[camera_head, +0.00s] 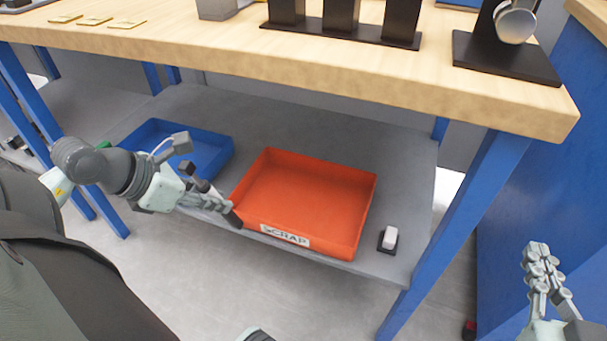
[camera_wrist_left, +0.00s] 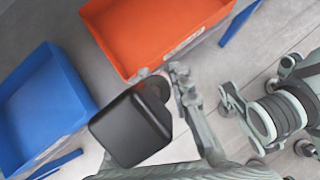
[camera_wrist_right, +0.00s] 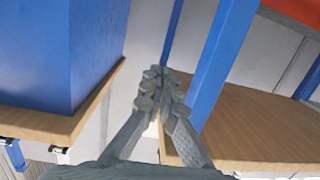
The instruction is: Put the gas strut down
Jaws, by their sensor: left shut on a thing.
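My left gripper (camera_head: 222,207) is shut on the gas strut, at the front left corner of the red scrap tray (camera_head: 285,239). The strut (camera_head: 205,188) is a dark, slanting piece, partly hidden by the gripper. In the left wrist view the strut (camera_wrist_left: 131,128) shows as a black block with a rounded black end beyond it, covering one finger. I cannot tell from these views whether it touches the tray or shelf. My right gripper (camera_head: 541,258) is empty, its fingers together, at the lower right; it also shows in the right wrist view (camera_wrist_right: 160,82).
A blue tray (camera_head: 206,165) stands left of the red tray on the grey lower shelf (camera_head: 400,170). A small black-and-white switch (camera_head: 389,238) lies right of the red tray. The wooden bench top (camera_head: 300,65) overhangs, with blue legs (camera_head: 455,220) at its sides. A blue cabinet (camera_head: 540,180) stands right.

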